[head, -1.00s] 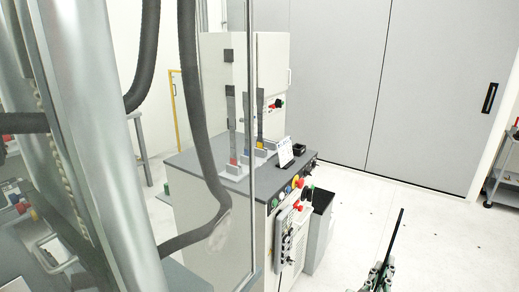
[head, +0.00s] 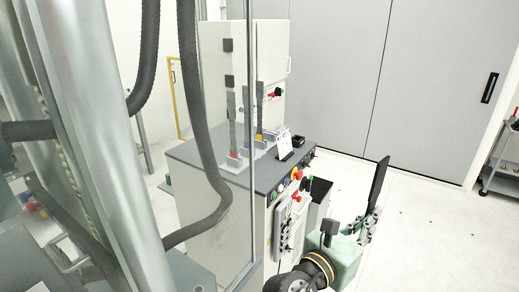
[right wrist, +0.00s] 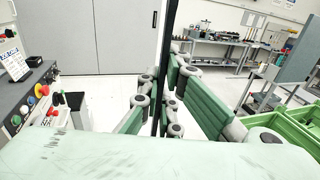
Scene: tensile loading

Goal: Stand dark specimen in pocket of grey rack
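My right gripper (head: 362,228) is shut on the dark specimen (head: 379,184), a long flat black bar held nearly upright with a slight tilt. In the right wrist view the dark specimen (right wrist: 166,45) rises between the green-padded fingers of the right gripper (right wrist: 160,112). The grey rack (head: 234,165) stands on the dark top of a white cabinet, left of the gripper and apart from it. Two grey specimens stand at the rack, one with a red lower end (head: 233,125) and one with a yellow lower end (head: 259,112). My left gripper is not seen.
The white cabinet (head: 232,205) has coloured knobs on its front edge. A metal column and hoses block the left side. Green bins (right wrist: 285,145) show at right in the wrist view.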

